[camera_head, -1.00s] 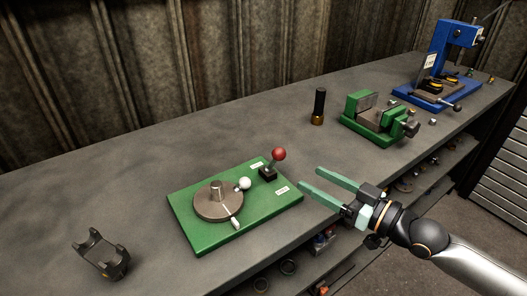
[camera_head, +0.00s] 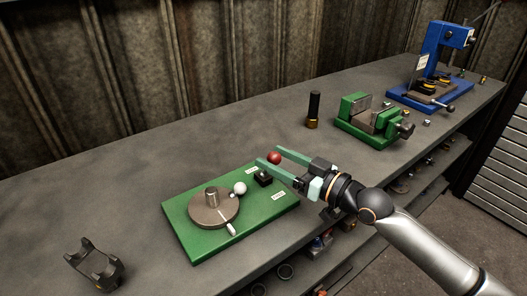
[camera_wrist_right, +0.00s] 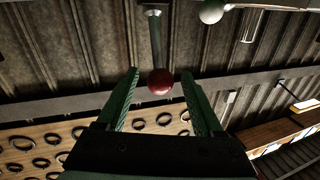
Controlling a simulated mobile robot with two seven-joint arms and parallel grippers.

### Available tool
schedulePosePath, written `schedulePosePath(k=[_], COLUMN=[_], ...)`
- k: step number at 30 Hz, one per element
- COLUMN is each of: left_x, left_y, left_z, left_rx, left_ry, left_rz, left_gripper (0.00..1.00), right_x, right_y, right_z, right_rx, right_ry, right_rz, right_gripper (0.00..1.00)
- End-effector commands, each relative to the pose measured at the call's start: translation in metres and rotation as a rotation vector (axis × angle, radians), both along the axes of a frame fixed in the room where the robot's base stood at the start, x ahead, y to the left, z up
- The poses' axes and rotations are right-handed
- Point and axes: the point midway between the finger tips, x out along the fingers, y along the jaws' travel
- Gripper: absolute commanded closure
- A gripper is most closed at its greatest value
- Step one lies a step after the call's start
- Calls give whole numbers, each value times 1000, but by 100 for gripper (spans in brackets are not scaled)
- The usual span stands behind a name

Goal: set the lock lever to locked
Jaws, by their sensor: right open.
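The lock lever has a red ball knob (camera_head: 274,158) and a black base (camera_head: 263,179) on the green plate (camera_head: 200,248). Two small white labels lie near it, too small to read. My right gripper (camera_head: 268,155) is open, with its green fingers reaching around the knob, one on each side. In the right wrist view the red knob (camera_wrist_right: 160,82) sits between the two open fingers (camera_wrist_right: 160,73), with a gap on each side. The lever's rod is mostly hidden by a finger in the head view. My left gripper is out of view.
A round grey disc (camera_head: 213,209) with a handle and a white ball (camera_head: 240,188) are on the same plate. A dark bracket (camera_head: 95,265) lies at the front left. A black and brass cylinder (camera_head: 313,110), a green vise (camera_head: 370,118) and a blue press (camera_head: 440,65) stand farther right.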

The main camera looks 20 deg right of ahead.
Motion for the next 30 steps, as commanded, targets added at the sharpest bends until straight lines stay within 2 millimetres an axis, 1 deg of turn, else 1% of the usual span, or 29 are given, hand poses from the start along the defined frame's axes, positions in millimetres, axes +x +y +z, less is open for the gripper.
schedulePosePath(k=[1,3,7,12,19,30], left_x=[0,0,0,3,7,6], left_y=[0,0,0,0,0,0], left_z=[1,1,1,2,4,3], left_rx=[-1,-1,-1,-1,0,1], left_ry=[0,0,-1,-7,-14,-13], left_rz=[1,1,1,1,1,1], left_gripper=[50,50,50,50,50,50], right_x=[7,14,25,30,30,30], right_y=[5,11,17,22,22,21], right_z=[2,1,1,0,0,0], right_rx=[4,3,1,-1,-1,-1], right_ry=[-2,-1,-2,2,2,1], right_rz=[0,1,0,1,1,1], right_gripper=[31,31,31,31,31,73])
